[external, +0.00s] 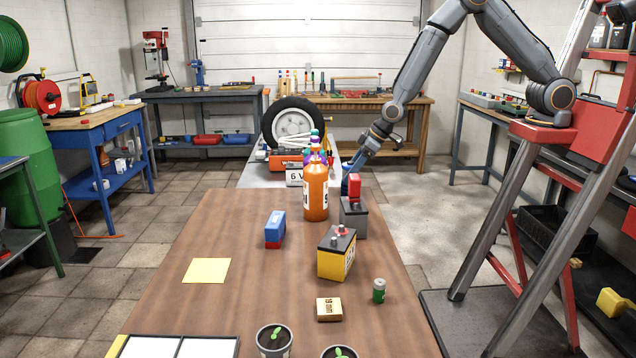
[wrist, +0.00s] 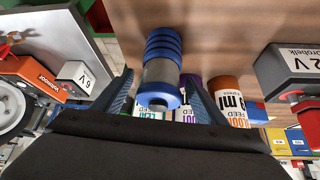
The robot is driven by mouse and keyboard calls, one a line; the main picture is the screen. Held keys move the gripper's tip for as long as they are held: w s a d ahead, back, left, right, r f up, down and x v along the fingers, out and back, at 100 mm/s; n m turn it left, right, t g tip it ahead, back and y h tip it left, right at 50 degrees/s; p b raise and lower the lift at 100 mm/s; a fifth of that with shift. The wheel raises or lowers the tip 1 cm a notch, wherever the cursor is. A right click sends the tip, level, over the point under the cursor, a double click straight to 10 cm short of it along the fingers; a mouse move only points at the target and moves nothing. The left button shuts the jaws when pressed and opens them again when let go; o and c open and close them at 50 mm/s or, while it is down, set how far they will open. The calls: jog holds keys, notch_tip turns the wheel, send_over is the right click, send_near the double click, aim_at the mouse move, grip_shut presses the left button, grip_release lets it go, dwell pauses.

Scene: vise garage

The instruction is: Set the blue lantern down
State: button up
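The blue lantern (wrist: 162,72) has blue ends and a grey middle. It is between the two fingers of my gripper (wrist: 160,88) in the wrist view, with a finger close along each side. My gripper looks shut on it. In the external view my gripper (external: 354,165) points down at the far right part of the wooden table (external: 160,290), behind the orange bottle and the dark battery. Only a bit of blue shows below it there; the rest is hidden. I cannot tell whether the lantern touches the tabletop.
The orange bottle (external: 316,195), grey battery (external: 354,218) and several other bottles crowd close to my gripper. A blue box (external: 275,229), yellow battery (external: 337,254), wooden block (external: 328,309) and green can (external: 379,290) stand nearer. A yellow sheet (external: 206,270) lies left, with bare wood around it.

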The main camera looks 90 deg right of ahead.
jog(key=shift+r, duration=0.15)
jog(key=p+v, duration=0.3)
jog(key=v, duration=0.9)
jog(key=s+a+r+n+g, duration=0.1)
jog(key=s+a+r+g, duration=0.1)
jog(key=s, duration=1)
jog(key=s+a+r+g+y, duration=0.1)
jog(key=s+a+r+g, duration=0.1)
jog(key=s, duration=1.1)
jog(key=shift+a+r+n, duration=0.4)
jog(key=shift+r, duration=0.2)
jog(key=shift+w, duration=0.1)
jog(key=shift+g, duration=0.5)
notch_tip(320, 180, down, 6)
jog(key=b, duration=0.5)
